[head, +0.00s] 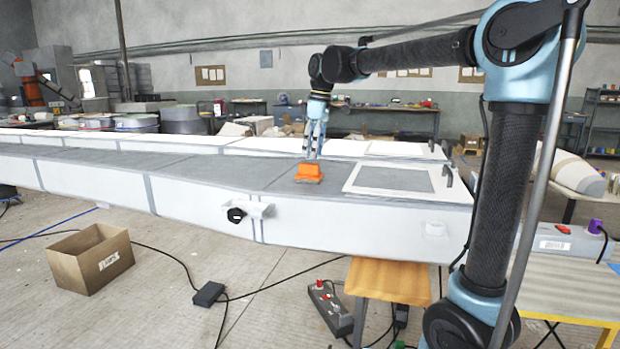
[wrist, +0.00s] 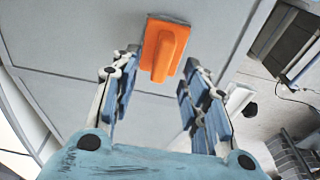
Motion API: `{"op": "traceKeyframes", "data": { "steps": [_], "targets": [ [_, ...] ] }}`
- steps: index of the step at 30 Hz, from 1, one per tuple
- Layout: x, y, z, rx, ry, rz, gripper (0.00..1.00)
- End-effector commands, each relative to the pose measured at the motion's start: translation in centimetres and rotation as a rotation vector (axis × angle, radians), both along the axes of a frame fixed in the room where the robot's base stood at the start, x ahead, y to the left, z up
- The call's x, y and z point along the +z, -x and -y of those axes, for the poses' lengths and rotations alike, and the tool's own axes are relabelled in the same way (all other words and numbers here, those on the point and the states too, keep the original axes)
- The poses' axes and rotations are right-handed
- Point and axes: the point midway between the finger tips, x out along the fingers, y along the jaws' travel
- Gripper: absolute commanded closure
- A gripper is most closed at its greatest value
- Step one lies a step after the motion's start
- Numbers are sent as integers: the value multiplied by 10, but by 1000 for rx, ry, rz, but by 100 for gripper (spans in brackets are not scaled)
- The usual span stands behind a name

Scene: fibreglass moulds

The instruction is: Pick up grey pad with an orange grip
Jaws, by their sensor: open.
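The grey pad with an orange grip (head: 309,173) rests on the grey top of the long white mould, close to its front edge. In the wrist view its orange grip (wrist: 163,52) faces the camera, and a thin grey rim of the pad (wrist: 183,22) shows around it. My gripper (head: 313,151) is above and slightly behind the pad in the head view. In the wrist view my gripper (wrist: 160,85) is open, with its two fingers spread on either side of the grip's near end. Nothing is held between the fingers.
The long mould (head: 190,198) has a raised white frame panel (head: 408,179) right of the pad. A black knob (head: 235,215) sticks out of its front side. A cardboard box (head: 90,260), a wooden stool (head: 390,280) and cables are on the floor. The grey top left of the pad is clear.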

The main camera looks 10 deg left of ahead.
Motion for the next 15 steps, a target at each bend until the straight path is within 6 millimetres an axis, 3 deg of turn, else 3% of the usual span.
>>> {"op": "traceKeyframes", "data": {
  "steps": [5,15],
  "targets": [
    [-8,0,-2,0,0,0,58],
    [-49,2,-10,0,0,0,58]
  ]
}}
